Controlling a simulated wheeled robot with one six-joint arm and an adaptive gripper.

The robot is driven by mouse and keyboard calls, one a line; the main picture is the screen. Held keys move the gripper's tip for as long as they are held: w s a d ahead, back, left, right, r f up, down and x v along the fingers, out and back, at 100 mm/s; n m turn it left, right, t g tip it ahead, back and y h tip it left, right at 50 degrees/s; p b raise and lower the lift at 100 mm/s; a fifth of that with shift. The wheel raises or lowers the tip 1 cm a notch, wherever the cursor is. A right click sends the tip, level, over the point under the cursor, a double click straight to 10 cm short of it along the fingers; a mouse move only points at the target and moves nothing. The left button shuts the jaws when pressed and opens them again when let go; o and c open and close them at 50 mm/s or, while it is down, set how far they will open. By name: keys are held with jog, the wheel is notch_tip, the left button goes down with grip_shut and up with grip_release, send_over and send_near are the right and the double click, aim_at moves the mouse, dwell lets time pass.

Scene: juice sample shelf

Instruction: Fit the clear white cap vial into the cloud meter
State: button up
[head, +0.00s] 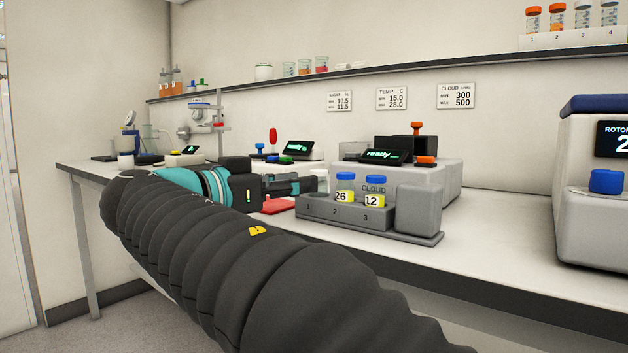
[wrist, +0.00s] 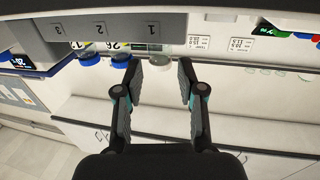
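The white cap vial (head: 321,176) stands at slot 1, the left end of the grey rack (head: 395,229). Its white cap (wrist: 159,59) also shows in the wrist view, near my fingertips. My gripper (head: 304,185) points at this vial from the left. In the wrist view my gripper (wrist: 160,75) has its two fingers spread apart, with a gap on both sides of the cap. I cannot tell whether the vial is fully between the fingers. The cloud meter (head: 435,180) is a grey box behind the rack, with a lit "ready" display (head: 386,155) and a dark upper part with an orange knob (head: 417,128).
Two blue-capped vials, marked 26 (head: 344,188) and 12 (head: 374,190), stand in the rack beside the white cap vial. A blue-lidded grey machine (head: 600,180) stands at the right. Bench between rack and machine is clear.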

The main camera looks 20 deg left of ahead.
jog(key=v, duration=0.7)
dwell(0.4)
